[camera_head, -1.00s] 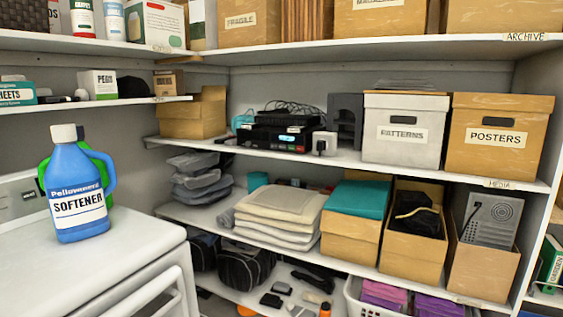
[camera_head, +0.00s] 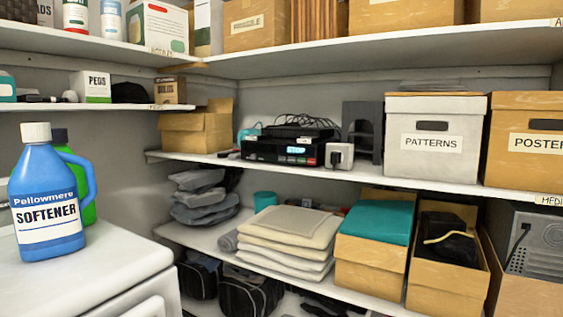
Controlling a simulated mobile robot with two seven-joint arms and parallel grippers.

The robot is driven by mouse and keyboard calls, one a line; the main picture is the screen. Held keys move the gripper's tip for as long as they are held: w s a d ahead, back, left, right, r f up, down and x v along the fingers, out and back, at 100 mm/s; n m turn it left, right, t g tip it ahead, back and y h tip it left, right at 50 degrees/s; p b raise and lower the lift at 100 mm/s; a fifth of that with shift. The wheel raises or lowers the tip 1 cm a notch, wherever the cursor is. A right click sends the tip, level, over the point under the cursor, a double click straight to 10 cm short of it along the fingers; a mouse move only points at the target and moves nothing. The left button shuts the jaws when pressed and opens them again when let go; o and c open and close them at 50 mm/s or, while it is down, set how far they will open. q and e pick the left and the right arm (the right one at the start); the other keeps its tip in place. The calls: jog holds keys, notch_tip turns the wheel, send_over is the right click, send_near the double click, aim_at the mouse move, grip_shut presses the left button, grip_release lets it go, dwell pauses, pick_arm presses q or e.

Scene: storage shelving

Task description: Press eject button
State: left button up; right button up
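A black electronic player (camera_head: 283,151) with a lit display sits on the middle shelf. Small green and red buttons (camera_head: 298,160) show on the right of its front panel; which one is the eject button is too small to read. A dark device with coiled cables (camera_head: 302,127) lies on top of it. Neither of my grippers is in view.
A white plug adapter (camera_head: 340,155) stands right of the player, and a cardboard box (camera_head: 196,130) stands to its left. The PATTERNS box (camera_head: 432,138) is further right. A white appliance (camera_head: 90,272) with a blue softener bottle (camera_head: 48,195) fills the lower left.

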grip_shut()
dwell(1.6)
